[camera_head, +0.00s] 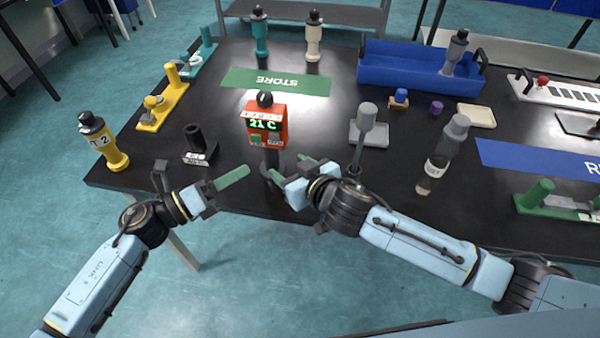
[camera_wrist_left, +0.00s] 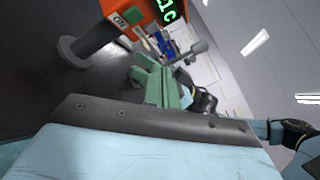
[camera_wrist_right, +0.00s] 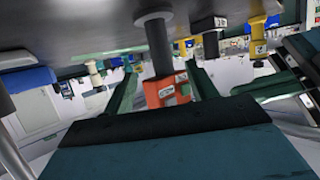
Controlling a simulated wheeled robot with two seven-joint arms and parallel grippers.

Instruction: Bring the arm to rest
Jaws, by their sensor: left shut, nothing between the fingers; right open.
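My left gripper (camera_head: 232,178) hangs over the front edge of the table, left of the red display unit. Its green fingers are together with nothing between them, and they show in the left wrist view (camera_wrist_left: 154,82). My right gripper (camera_head: 291,171) is just right of the display unit's base, its green fingers spread apart in the right wrist view (camera_wrist_right: 165,90). The red display unit (camera_head: 267,120) reads 21 C and stands on a dark post. In the right wrist view the unit (camera_wrist_right: 165,92) appears between the open fingers, and I see no contact.
On the black table (camera_head: 320,110) stand a yellow bottle (camera_head: 103,141), a black holder (camera_head: 198,146), a grey stand (camera_head: 368,130), a clear bottle (camera_head: 442,155) and a blue tray (camera_head: 400,74). A green STORE mat (camera_head: 230,80) lies behind the display unit. Floor shows in front.

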